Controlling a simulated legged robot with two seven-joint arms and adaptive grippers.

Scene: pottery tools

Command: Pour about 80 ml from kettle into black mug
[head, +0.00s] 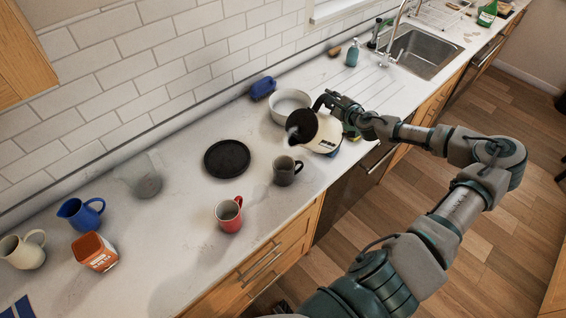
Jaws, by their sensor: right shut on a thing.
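My right gripper (334,101) is shut on the kettle's black handle. The black mug (286,171) stands upright on the worktop, just below and left of the kettle in the picture. The spout is above and near the mug's rim, and I cannot make out any stream of liquid. The inside of the mug is too small to read a level. My left gripper does not show.
A red mug (229,214) stands left of the black mug, near the counter's front edge. A round black plate (227,158) lies behind them. A white bowl (290,104) stands close behind the kettle.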

